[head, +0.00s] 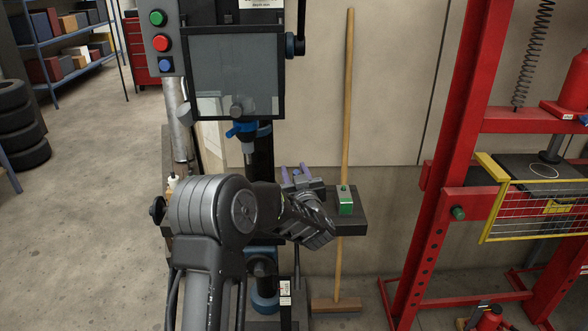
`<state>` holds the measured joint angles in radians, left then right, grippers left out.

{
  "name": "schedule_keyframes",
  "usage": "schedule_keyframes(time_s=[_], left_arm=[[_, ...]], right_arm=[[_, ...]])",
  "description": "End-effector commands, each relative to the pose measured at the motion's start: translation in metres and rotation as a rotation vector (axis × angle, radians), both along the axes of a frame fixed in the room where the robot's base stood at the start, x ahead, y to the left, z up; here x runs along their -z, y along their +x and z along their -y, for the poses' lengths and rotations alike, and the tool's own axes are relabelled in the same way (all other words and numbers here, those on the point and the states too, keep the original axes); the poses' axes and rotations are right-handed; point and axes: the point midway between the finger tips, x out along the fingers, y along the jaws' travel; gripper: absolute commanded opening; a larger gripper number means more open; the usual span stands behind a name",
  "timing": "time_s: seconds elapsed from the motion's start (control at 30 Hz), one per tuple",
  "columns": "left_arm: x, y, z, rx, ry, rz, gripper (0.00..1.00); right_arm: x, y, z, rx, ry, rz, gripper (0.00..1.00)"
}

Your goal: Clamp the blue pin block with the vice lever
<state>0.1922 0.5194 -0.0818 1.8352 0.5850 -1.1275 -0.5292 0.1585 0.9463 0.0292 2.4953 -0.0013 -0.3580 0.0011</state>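My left arm reaches in from the bottom over a drill press table (352,222). My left gripper (295,174) is at its far end, with two lavender fingertips showing apart, so it looks open. I see nothing clearly held between them. The blue pin block, the vice and its lever cannot be made out; my arm covers much of the table. My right gripper is not in view.
The drill press has a blue chuck (243,130) and a dark guard screen (235,80) above the arm. A broom (346,120) leans behind the table. A red press frame (450,180) with a yellow-edged mesh guard (540,208) stands right. Tyres (22,125) stand far left.

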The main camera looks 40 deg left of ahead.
Motion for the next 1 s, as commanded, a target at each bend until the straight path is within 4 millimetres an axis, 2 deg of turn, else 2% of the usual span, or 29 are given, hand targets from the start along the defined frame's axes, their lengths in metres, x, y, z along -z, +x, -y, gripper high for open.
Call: schedule_keyframes(time_s=[0.37, 0.8, 1.0], left_arm=[[0.0003, 0.0051, -0.0053, 0.001, 0.001, -0.001, 0.37], [0.0001, 0.0048, -0.0051, 0.001, 0.0, 0.0, 0.01], [0.0001, 0.0048, -0.0051, 0.001, 0.0, 0.0, 0.0]], right_arm=[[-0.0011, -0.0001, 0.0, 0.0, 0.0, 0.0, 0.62], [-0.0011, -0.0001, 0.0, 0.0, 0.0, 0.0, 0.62], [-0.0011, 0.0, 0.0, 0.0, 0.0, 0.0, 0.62]])
